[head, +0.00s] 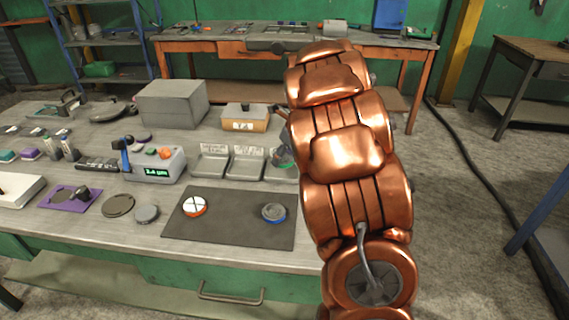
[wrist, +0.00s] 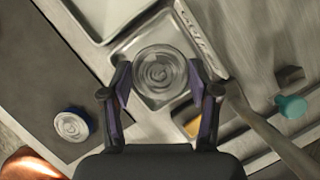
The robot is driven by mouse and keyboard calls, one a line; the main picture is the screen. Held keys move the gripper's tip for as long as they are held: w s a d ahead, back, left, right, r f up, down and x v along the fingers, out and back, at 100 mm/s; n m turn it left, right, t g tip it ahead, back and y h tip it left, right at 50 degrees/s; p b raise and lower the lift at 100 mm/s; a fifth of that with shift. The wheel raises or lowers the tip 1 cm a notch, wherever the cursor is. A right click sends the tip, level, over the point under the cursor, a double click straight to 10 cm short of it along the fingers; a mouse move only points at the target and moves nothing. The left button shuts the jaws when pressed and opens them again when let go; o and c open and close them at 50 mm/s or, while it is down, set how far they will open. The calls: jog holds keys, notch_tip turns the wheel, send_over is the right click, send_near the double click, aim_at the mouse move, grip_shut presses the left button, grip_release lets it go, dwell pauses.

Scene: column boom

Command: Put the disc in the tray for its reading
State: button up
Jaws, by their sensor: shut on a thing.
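My gripper (wrist: 162,85) is shut on a round grey, clear-looking disc (wrist: 160,72) with concentric rings. The disc is over a shallow square metal tray (wrist: 122,50); I cannot tell how high above its floor. In the head view my arm hides most of the gripper, at the right end of a row of trays (head: 246,176). The trays have label cards (head: 246,150) behind them, too small to read. A grey gauge (head: 160,165) left of the trays has a lit green display in µm; its digits look like 2.4 but are blurred.
A dark mat (head: 230,232) in front of the trays holds a white disc with an orange rim (head: 194,207) and a blue-rimmed disc (head: 273,213). A grey box (head: 172,105) and an orange-fronted box (head: 245,124) stand behind. A dark handle (wrist: 265,130) lies close right of my gripper.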

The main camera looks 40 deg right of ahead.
aim_at(287, 160)
jog(key=shift+f, duration=1.75)
jog(key=shift+f, duration=0.1)
jog(key=o, duration=1.3)
jog(key=shift+o, duration=0.2)
